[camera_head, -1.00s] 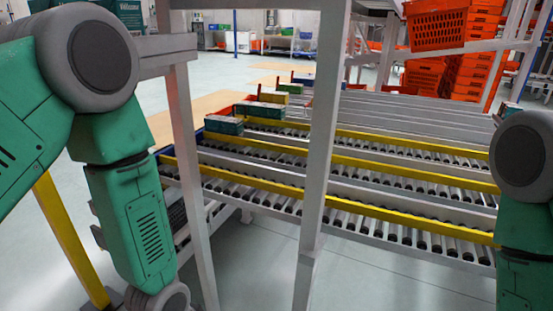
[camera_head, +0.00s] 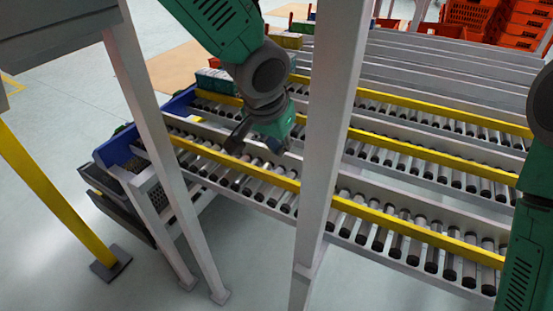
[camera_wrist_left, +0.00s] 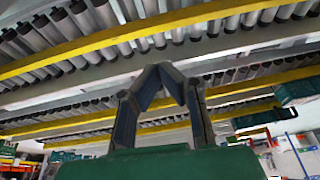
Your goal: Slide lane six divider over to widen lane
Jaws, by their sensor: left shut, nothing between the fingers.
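Long yellow lane dividers run across the roller rack; the nearest one (camera_head: 350,208) crosses the front lane. I cannot tell which one is lane six's. My left gripper (camera_head: 237,142) hangs over the left part of the front lanes, at the nearest yellow divider. In the left wrist view the fingers (camera_wrist_left: 166,70) are shut with tips together and nothing between them. A yellow divider (camera_wrist_left: 110,40) passes just beyond the tips; I cannot tell whether they touch it. My right gripper is out of view; only part of my right arm shows at the right edge.
Grey upright posts (camera_head: 328,150) stand in front of the rack, one close right of my left arm. Small boxes (camera_head: 216,80) sit at the lanes' far left ends. Orange totes (camera_head: 470,15) are stacked behind.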

